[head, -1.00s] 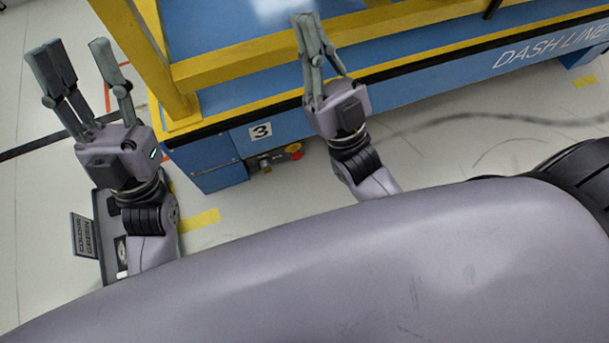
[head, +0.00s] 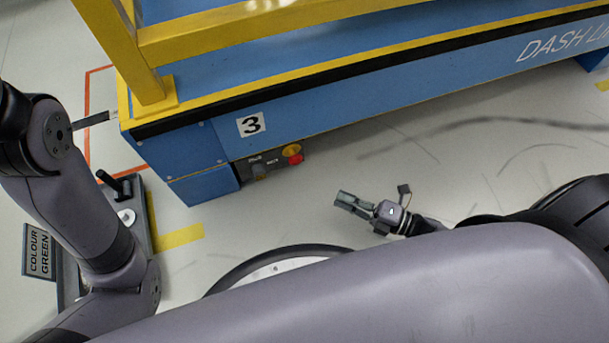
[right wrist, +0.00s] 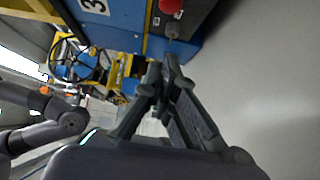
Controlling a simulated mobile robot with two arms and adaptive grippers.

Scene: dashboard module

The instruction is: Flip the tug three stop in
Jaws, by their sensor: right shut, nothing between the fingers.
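Tug three is the blue and yellow cart (head: 330,109) with a white "3" plate. Under its near edge, a dark control panel (head: 270,164) carries a red stop button (head: 296,159) on a yellow collar. The red button (right wrist: 171,5) and a grey knob (right wrist: 172,31) show at the top of the right wrist view. My right gripper (head: 342,198) is shut and empty, below and to the right of the panel in the picture, apart from it. Its fingers (right wrist: 171,65) show below the knob in the wrist view. My left arm is at the left; its gripper is out of view.
A grey stand with a "COLOUR GREEN" sign (head: 39,251) is at the lower left, partly behind my left arm. Pale floor (head: 420,150) lies clear along the cart's near side. Yellow frame bars rise above the cart's deck.

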